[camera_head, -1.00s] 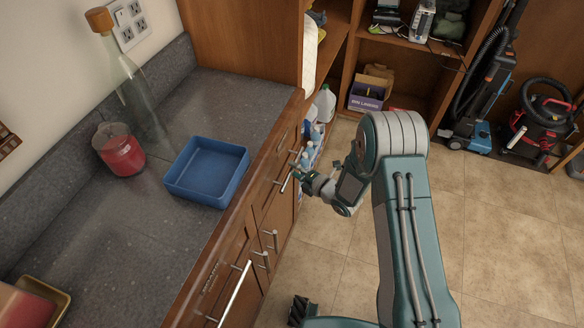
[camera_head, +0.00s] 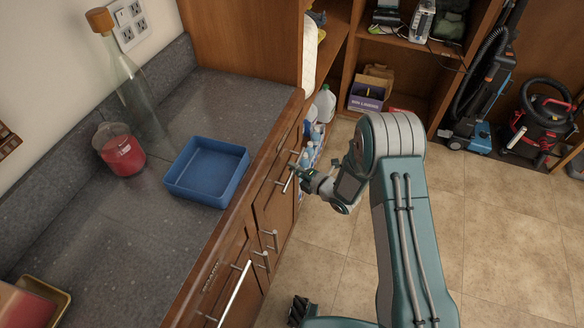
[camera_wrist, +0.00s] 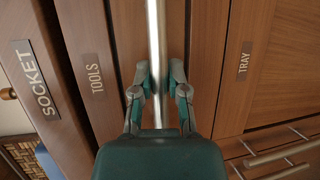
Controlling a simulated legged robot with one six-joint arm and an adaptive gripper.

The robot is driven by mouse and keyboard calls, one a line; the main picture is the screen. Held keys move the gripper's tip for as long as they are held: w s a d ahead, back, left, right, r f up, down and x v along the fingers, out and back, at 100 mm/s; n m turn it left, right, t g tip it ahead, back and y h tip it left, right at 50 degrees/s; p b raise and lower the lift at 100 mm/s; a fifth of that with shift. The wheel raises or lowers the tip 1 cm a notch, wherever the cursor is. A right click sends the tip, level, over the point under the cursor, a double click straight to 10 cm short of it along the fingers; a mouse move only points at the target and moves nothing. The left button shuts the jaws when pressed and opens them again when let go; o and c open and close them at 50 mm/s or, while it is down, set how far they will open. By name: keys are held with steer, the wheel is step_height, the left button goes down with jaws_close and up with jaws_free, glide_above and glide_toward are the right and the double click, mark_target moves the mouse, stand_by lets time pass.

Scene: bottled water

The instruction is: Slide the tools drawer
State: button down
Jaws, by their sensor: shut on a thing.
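The tools drawer (camera_wrist: 97,72) is a wooden front with a small TOOLS label in the wrist view. Its long metal bar handle (camera_wrist: 156,35) runs between my gripper's fingers. My gripper (camera_wrist: 158,80) is shut on this handle, with one teal and grey finger on each side. In the head view my gripper (camera_head: 298,172) is at the front of the cabinet, at the handle (camera_head: 287,184). The drawer front there is seen at a steep angle, and how far the drawer stands out cannot be told.
A SOCKET-labelled front (camera_wrist: 38,85) and a TRAY-labelled door (camera_wrist: 240,75) flank the drawer. A blue bin (camera_head: 207,172), a glass bottle (camera_head: 133,90) and a red candle jar (camera_head: 122,153) stand on the counter (camera_head: 110,240). The tiled floor (camera_head: 500,240) beside my arm is clear.

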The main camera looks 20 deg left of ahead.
steer(key=s+d, duration=0.1)
steer(key=d, duration=1.5)
steer(key=shift+s+f, duration=0.25)
steer(key=c, duration=0.7)
jaws_free()
steer(key=shift+c, duration=0.2)
steer(key=shift+o, duration=0.5)
steer(key=shift+w+a, duration=0.1)
steer(key=shift+r, duration=0.1)
steer(key=v, duration=1.2)
